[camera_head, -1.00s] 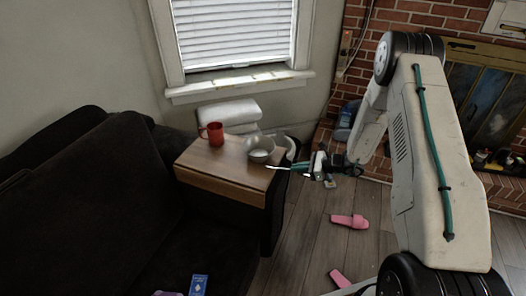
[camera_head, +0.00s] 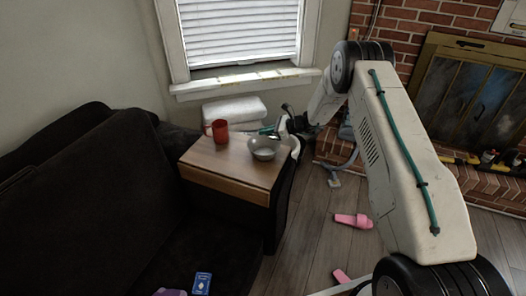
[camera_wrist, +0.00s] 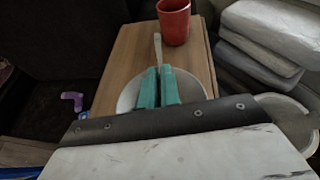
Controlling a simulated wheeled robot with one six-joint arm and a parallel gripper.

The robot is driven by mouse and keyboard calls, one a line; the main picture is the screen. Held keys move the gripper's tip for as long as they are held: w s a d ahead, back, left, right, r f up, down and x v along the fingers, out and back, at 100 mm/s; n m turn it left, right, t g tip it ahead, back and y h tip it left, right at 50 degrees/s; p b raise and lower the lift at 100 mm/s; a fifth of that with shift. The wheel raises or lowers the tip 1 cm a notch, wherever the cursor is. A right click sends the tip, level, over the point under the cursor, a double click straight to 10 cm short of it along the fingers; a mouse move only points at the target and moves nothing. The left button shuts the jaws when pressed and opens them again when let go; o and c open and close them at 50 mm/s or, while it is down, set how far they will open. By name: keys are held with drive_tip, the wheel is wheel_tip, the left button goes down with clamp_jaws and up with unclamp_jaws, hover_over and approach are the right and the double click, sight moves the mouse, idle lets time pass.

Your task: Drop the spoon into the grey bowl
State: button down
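The grey bowl (camera_head: 264,150) stands on the small wooden table (camera_head: 225,186), near its right side. My gripper (camera_head: 268,130) is at the bowl's back right side in the head view. In the wrist view its teal fingers (camera_wrist: 158,88) are close together on the spoon (camera_wrist: 157,50). The spoon's pale, thin end sticks out beyond the fingertips, toward the red mug. The bowl's pale rim (camera_wrist: 126,100) shows behind the fingers, which overlap it in the picture. The spoon is too small to make out in the head view, and its height above the bowl cannot be told.
A red mug (camera_head: 217,131) stands on the table left of the bowl. Folded white towels (camera_head: 235,110) lie behind the table. A dark sofa (camera_head: 85,200) is at the left. A pink slipper (camera_head: 353,220) lies on the floor at the right.

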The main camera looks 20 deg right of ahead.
drive_tip(key=shift+f, duration=1.45)
drive_tip(key=c, duration=1.5)
unclamp_jaws()
drive_tip(key=shift+c, duration=0.2)
drive_tip(key=v, duration=0.7)
drive_tip(key=shift+s+d, duration=0.2)
drive_tip(key=shift+d, duration=0.05)
drive_tip(key=shift+r, duration=0.15)
